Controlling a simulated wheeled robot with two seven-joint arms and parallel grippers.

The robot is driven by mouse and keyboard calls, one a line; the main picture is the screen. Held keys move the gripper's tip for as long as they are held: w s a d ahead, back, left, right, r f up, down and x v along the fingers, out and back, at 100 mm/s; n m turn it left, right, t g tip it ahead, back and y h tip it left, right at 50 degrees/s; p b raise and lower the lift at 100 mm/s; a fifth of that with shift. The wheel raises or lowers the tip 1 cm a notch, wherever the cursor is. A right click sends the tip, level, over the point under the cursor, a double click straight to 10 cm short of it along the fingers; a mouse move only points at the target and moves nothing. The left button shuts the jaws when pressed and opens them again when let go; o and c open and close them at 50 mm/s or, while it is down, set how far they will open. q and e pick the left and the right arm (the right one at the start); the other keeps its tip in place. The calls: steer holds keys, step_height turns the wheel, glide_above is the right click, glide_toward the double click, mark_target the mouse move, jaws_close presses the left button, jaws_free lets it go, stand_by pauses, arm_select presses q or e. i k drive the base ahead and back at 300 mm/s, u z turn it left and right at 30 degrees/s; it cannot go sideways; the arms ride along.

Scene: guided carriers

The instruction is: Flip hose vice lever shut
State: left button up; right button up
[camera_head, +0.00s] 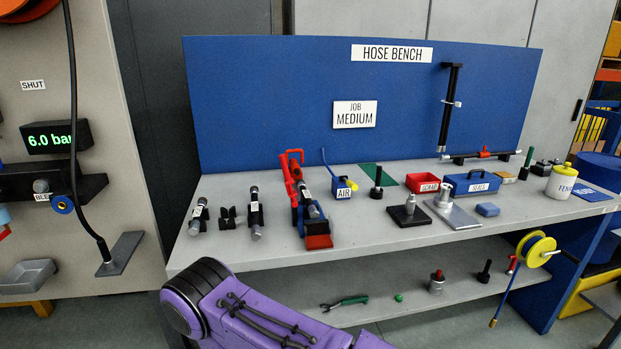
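The hose vice (300,217) stands on the bench top left of centre. It looks like a blue body with a red block (318,242) at its front end. A red lever (290,172) stands up at its back, apparently raised. A dark fitting with a silver end (313,211) lies in the vice. Neither gripper is in view; only a purple link of one of my arms shows at the bottom, in front of the bench.
Fittings (256,213) lie left of the vice on the bench (360,237). A blue AIR block (344,187), a black stand (408,213), a red SCRAP bin (422,182) and a blue toolbox (471,185) are to its right. A blue back panel (270,110) rises behind.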

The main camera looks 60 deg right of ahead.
mark_target(289, 181)
steer(key=z, duration=0.85)
steer(key=i, duration=0.9)
steer(key=z, duration=1.2)
steer(key=i, duration=0.2)
steer(key=z, duration=0.15)
